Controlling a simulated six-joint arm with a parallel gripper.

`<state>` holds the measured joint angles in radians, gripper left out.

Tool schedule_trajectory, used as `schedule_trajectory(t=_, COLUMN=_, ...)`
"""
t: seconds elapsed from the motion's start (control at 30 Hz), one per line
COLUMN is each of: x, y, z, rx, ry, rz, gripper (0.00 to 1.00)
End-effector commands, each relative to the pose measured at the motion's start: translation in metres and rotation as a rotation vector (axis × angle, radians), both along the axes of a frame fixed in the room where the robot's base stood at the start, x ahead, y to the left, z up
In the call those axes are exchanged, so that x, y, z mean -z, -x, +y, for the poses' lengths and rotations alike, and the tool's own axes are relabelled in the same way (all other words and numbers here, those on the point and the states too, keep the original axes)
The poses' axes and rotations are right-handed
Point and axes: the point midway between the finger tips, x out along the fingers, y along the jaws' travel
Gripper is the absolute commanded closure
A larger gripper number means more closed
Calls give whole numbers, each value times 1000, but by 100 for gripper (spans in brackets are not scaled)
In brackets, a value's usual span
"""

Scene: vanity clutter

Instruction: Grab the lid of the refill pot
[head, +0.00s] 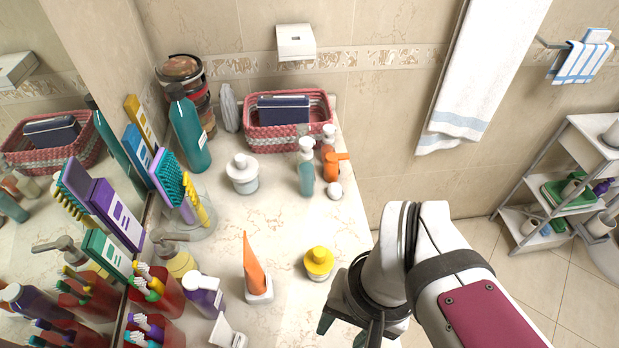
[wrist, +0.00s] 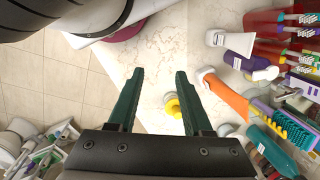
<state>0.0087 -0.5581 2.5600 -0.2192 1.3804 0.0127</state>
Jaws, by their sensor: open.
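Two small pots with knobbed lids stand on the marble counter; I cannot tell by a label which is the refill pot. One has a yellow lid (head: 318,260) and stands near the right edge of the counter; it also shows in the wrist view (wrist: 173,107), beyond my fingers and slightly right of centre between them. The other is a white pot with a white lid (head: 243,170), farther back. My gripper (head: 350,328) is at the counter's front right, nearer than the yellow-lidded pot. In the wrist view its green fingers (wrist: 160,74) are apart with nothing between them.
An orange tube on a white base (head: 254,270) stands left of the yellow-lidded pot. Pump bottles (head: 306,172) and a pink basket (head: 262,138) stand behind. Red brush cups (head: 160,292) crowd the left by the mirror. Counter around the yellow-lidded pot is clear.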

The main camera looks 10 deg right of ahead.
Motion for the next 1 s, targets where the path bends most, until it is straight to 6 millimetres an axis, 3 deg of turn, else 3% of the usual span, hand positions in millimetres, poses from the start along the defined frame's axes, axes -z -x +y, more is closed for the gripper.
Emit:
schedule_trajectory(t=0.3, x=0, y=0, z=0, rx=0, ry=0, rz=0, gripper=50)
schedule_trajectory(t=0.43, x=0, y=0, z=0, rx=0, ry=0, rz=0, gripper=32)
schedule_trajectory(t=0.73, x=4, y=1, z=-3, rx=-54, ry=29, rz=29, gripper=32)
schedule_trajectory(t=0.77, x=8, y=2, z=-6, rx=-114, ry=62, rz=59, gripper=32)
schedule_trajectory(t=0.87, x=30, y=0, z=-29, rx=-507, ry=272, rz=229, gripper=32)
schedule_trajectory(t=0.93, x=45, y=-19, z=-45, rx=-915, ry=481, rz=370, gripper=32)
schedule_trajectory(t=1.0, x=59, y=-52, z=-45, rx=-1341, ry=697, rz=492, gripper=32)
